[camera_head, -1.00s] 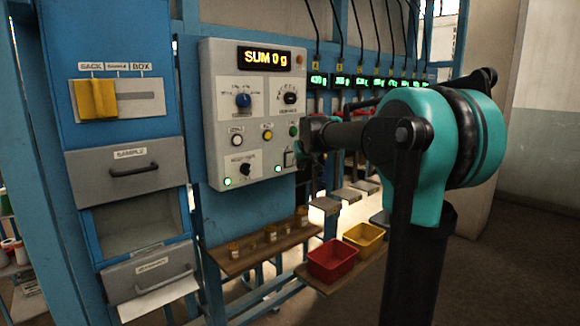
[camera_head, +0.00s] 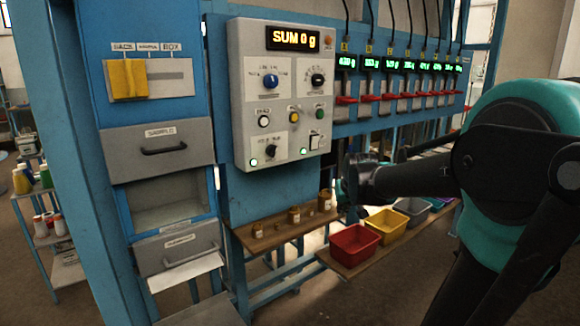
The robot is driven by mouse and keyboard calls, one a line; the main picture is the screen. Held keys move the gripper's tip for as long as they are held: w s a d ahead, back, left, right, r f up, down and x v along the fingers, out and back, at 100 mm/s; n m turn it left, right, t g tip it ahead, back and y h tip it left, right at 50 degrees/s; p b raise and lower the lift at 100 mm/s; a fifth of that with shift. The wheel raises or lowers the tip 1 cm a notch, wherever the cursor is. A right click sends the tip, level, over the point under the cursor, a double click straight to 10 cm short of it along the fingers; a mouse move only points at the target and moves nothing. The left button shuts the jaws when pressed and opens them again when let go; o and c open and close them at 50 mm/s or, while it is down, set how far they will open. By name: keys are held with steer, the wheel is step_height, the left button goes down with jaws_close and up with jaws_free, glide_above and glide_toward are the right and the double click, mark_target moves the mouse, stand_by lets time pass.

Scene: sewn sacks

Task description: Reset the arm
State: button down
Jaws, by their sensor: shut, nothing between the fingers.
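My arm fills the right side of the view, with a teal and black joint close to the camera. Its dark forearm points left, to my gripper (camera_head: 348,192), which is small and dark against the frame behind it. The gripper is shut and holds nothing. It is below and right of the grey control panel (camera_head: 283,95), above the red bin, and appears apart from both. The fingertips are hard to make out. The panel display reads "SUM 0 g".
A shelf with a red bin (camera_head: 353,250), a yellow bin (camera_head: 387,226) and others is under the arm. Small jars (camera_head: 294,215) stand on a wooden shelf. A blue cabinet with a sample drawer (camera_head: 160,150) and a yellow slider (camera_head: 128,80) is left. Thread spools are far left.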

steer(key=s+f+g, duration=0.1)
steer(key=s+f, duration=0.7)
steer(key=s, duration=0.4)
steer(key=s+d+f+g, duration=0.1)
steer(key=s+f+g, duration=0.1)
steer(key=s+f, duration=0.7)
steer(key=s, duration=0.2)
steer(key=shift+s+f+m, duration=0.2)
steer(key=shift+s+m, duration=0.2)
steer(key=shift+d, duration=0.15)
